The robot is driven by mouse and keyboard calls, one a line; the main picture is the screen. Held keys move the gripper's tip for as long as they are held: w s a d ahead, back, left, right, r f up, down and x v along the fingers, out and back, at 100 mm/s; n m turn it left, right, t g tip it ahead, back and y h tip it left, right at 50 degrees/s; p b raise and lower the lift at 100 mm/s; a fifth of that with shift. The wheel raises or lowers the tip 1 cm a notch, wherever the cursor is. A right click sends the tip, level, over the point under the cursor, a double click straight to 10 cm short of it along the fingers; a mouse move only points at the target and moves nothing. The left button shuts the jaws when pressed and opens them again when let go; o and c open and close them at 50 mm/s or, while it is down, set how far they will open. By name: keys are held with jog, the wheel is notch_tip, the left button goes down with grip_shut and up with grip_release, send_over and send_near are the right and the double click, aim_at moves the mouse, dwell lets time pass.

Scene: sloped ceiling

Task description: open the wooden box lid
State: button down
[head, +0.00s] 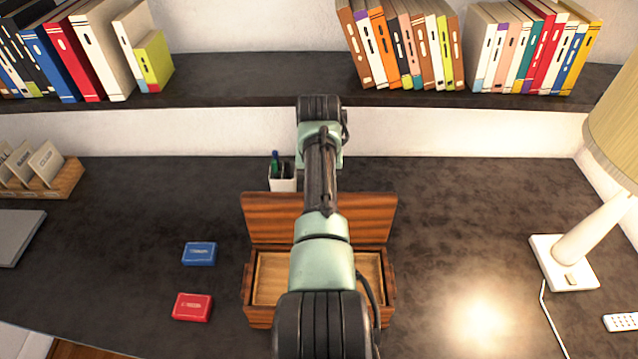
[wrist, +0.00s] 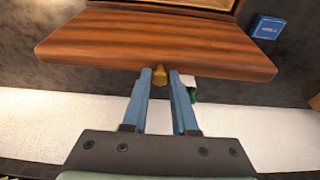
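The wooden box (head: 250,318) stands on the dark desk with its pale inside showing. Its reddish-brown lid (head: 270,215) is raised and stands up at the box's far side. In the wrist view the lid (wrist: 110,40) spans the top, with a brass knob (wrist: 158,76) at its edge. My gripper (wrist: 160,74) has its two blue fingers on either side of this knob, close against it, and appears shut on it. In the head view my arm hides the gripper, the knob and the middle of the box.
A white pen cup (head: 283,182) stands just behind the lid. A blue card box (head: 199,254) and a red one (head: 193,307) lie left of the wooden box. A lamp (head: 565,262) stands at right. A shelf with books (head: 400,45) runs along the back.

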jog(key=c, duration=0.7)
grip_release()
jog(key=shift+r, duration=0.1)
jog(key=b+v, duration=0.3)
jog(key=v, duration=1)
